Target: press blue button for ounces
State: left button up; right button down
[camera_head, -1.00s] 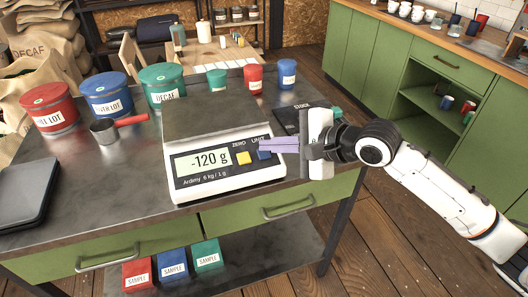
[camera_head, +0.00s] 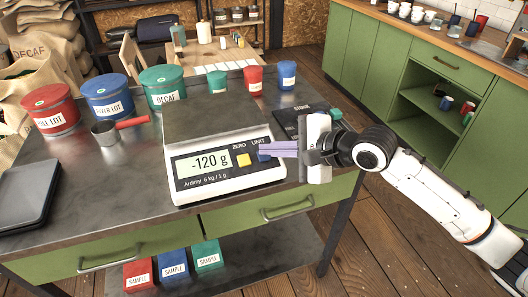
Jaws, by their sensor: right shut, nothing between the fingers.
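The white scale (camera_head: 232,184) stands on the metal table and its display (camera_head: 204,164) reads -120 g. Its yellow button (camera_head: 243,160) sits under the word ZERO. The blue button (camera_head: 264,157) sits to the right under the word UNIT, partly covered by my right gripper's fingers. My right gripper (camera_head: 261,148) comes in from the right with its lilac fingers shut and empty. The fingertips are at the blue button's upper edge in the picture; I cannot tell if they touch it. My left gripper is not in view.
The scale's dark weighing plate (camera_head: 208,121) lies behind the buttons. A metal scoop with a red handle (camera_head: 132,123) and several lidded tins stand left and behind. A dark folder-like slab (camera_head: 22,194) lies at the left. The tabletop in front of the scale is clear.

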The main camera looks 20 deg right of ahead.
aim_at(272, 168)
jog(key=shift+w+f, duration=0.15)
jog(key=shift+f, duration=0.35)
dwell(0.8)
jog(key=shift+s+r+p, duration=0.25)
jog(key=shift+r+p, duration=0.65)
jog(key=shift+p, duration=0.7)
jog(key=shift+s+r+p, duration=0.15)
jog(key=shift+s+r, duration=0.05)
jog(key=shift+r, duration=0.4)
jog(key=shift+s+r+p, duration=0.15)
jog(key=shift+s+r, duration=0.05)
jog(key=shift+r, duration=0.35)
jog(key=shift+s+r, duration=0.2)
jog(key=shift+r, duration=0.4)
jog(key=shift+s+r, duration=0.2)
jog(key=shift+r, duration=0.4)
